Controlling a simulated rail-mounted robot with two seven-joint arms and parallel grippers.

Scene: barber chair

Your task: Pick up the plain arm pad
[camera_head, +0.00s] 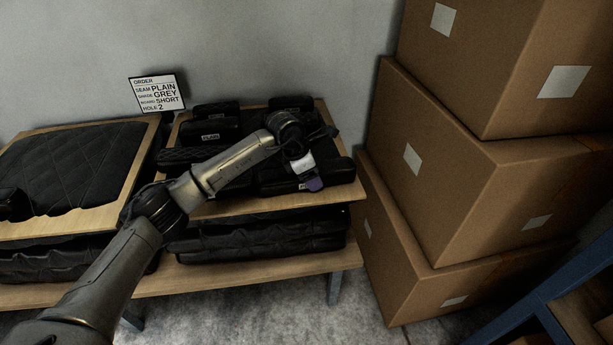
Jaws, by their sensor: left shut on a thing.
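My left arm reaches in from the left over a wooden board (337,122) at the back of the bench. My left gripper (308,176), with a white part and a purple part at its end, points down at the board's right side. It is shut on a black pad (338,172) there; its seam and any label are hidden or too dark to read. Another black pad (210,136) to the left has a small tag that seems to read PLAIN. Several more dark pads lie on this board. My right gripper is not in view.
A quilted black cushion (75,165) lies on a board to the left. Dark upholstery (260,238) fills the shelf below. Stacked cardboard boxes (475,160) stand close on the right.

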